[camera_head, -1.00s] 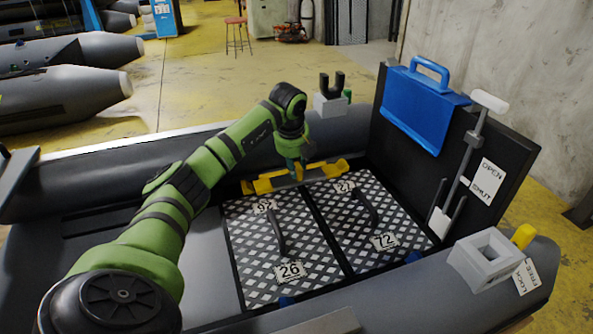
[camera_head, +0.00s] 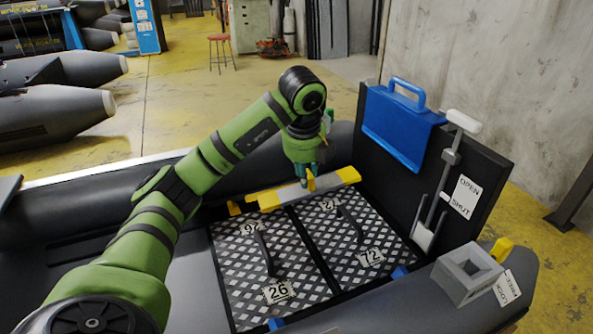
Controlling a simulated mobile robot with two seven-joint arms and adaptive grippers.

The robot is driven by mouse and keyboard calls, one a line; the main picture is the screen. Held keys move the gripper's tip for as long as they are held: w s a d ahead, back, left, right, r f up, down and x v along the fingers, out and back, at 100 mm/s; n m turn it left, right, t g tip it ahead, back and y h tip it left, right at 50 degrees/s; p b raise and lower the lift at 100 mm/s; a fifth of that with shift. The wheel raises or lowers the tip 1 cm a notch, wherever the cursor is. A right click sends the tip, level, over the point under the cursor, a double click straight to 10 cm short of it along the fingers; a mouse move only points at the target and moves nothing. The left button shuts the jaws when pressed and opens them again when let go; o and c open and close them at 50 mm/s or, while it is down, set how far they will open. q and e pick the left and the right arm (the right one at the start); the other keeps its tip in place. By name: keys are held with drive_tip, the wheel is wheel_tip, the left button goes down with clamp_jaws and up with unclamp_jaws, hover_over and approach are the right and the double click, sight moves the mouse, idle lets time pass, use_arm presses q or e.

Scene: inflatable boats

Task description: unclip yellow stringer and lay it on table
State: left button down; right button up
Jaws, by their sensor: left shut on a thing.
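The yellow stringer (camera_head: 345,176) is a long bar with yellow ends and a grey middle. It lies across the far edge of the checkered floor panels inside the grey boat. My left gripper (camera_head: 309,182) reaches down from above and is shut on the upright yellow piece at the stringer's middle. A small yellow clip (camera_head: 234,208) shows by the stringer's left end, apart from it. I cannot tell whether the right end touches anything. No table is clearly identifiable. My right gripper is not in view.
A black upright board at the right holds a blue case (camera_head: 402,125) and a lever with an OPEN/SHUT label (camera_head: 465,195). A grey square block (camera_head: 466,271) sits on the near tube.

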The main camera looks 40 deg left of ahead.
use_arm(q)
drive_tip(key=shift+d+r, duration=0.1)
drive_tip(key=shift+d, duration=0.1)
drive_tip(key=shift+r+p, duration=2.3)
drive_tip(key=shift+r, duration=0.25)
